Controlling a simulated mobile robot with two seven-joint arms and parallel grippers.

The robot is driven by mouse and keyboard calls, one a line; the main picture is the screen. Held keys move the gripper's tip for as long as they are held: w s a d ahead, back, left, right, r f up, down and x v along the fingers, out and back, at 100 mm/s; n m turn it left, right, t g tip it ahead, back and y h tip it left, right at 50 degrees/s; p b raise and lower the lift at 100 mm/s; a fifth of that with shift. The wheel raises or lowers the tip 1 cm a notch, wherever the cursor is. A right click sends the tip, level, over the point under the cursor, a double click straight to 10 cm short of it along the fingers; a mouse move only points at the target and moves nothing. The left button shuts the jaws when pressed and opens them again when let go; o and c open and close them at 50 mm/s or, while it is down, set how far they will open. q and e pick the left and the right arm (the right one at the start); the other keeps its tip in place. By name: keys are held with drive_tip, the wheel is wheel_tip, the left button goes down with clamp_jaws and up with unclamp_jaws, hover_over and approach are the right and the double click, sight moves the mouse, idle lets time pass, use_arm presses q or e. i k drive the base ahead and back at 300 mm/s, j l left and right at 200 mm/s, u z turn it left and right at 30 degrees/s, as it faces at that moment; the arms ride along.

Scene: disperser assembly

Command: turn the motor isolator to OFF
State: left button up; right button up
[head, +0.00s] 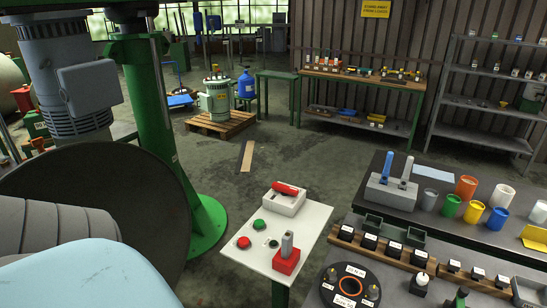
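The motor isolator appears to be the light grey box (284,202) with a red handle (286,188) on top. It sits at the back of a small white-topped stand (315,219) in the middle of the head view. The handle lies lengthwise over the box, slanting slightly down to the right; any ON or OFF marking is too small to read. A green button (259,225) and a red button (243,242) are on the stand's left side. A red block with a grey upright piece (286,261) stands at its front. Neither gripper is in view.
A green column (152,120) with a grey motor (68,85) stands at the left. A dark bench (440,240) at the right holds coloured cups, a block with blue and grey uprights, and a black round plate (350,287). Open floor lies behind the stand.

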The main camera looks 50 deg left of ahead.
sight(285, 190)
drive_tip(key=j, duration=2.15)
drive_tip(key=k, duration=0.05)
